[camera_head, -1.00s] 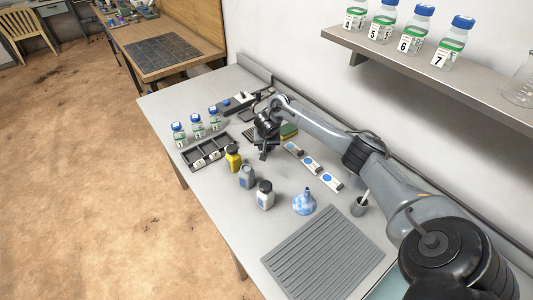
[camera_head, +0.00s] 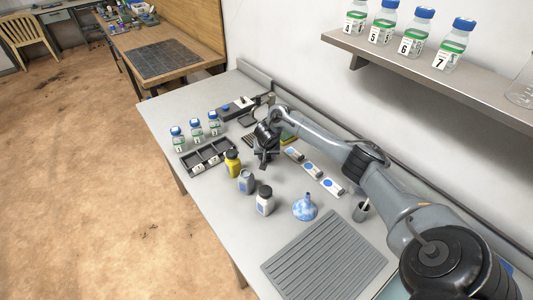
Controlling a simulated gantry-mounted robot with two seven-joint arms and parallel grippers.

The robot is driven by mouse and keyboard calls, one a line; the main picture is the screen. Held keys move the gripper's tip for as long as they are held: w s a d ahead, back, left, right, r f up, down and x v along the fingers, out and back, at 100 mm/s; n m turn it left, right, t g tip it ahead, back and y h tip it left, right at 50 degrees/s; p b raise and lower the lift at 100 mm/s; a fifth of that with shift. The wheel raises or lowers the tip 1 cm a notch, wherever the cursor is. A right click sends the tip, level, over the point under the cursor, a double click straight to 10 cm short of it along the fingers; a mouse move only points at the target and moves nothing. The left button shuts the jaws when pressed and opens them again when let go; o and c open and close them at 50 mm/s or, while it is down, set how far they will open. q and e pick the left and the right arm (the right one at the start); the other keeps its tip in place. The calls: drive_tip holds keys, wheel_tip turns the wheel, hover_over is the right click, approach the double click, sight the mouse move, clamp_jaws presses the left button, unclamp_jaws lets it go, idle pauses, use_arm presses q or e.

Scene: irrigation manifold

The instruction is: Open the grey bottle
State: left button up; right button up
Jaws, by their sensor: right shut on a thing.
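The grey bottle (camera_head: 246,183) stands upright on the grey bench, between a yellow bottle (camera_head: 232,165) and a white bottle (camera_head: 265,202), which both wear black caps. Its top looks narrow and grey, and I see no black cap on it, though it is small in the view. My right gripper (camera_head: 265,164) points down behind and to the right of the grey bottle, apart from it. It is shut on a small dark thing that looks like a cap, hard to make out against the dark fingers. My left gripper is out of view.
A blue funnel (camera_head: 305,208), a ribbed grey mat (camera_head: 325,257) and a small grey cup (camera_head: 361,212) lie to the right. A black divided tray (camera_head: 207,157) and several blue-capped bottles (camera_head: 196,128) stand to the left. A wall shelf (camera_head: 430,70) holds numbered bottles.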

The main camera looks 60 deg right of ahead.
drive_tip(key=o, duration=0.7)
drive_tip(key=shift+f, duration=0.1)
drive_tip(key=o, duration=0.5)
drive_tip(key=shift+w, duration=0.1)
drive_tip(key=shift+c, duration=0.2)
drive_tip(key=shift+s+d+r+b, duration=0.1)
drive_tip(key=shift+s+r+b, duration=0.1)
drive_tip(key=shift+r+b, duration=0.1)
drive_tip(key=p+v, duration=0.1)
drive_tip(key=v, duration=0.1)
drive_tip(key=p+v, duration=0.1)
drive_tip(key=v, duration=0.3)
drive_tip(key=shift+w+r+p, duration=0.2)
drive_tip(key=shift+w+p, duration=0.05)
drive_tip(key=shift+p, duration=0.15)
drive_tip(key=p+v, duration=0.6)
drive_tip(key=shift+r, duration=0.25)
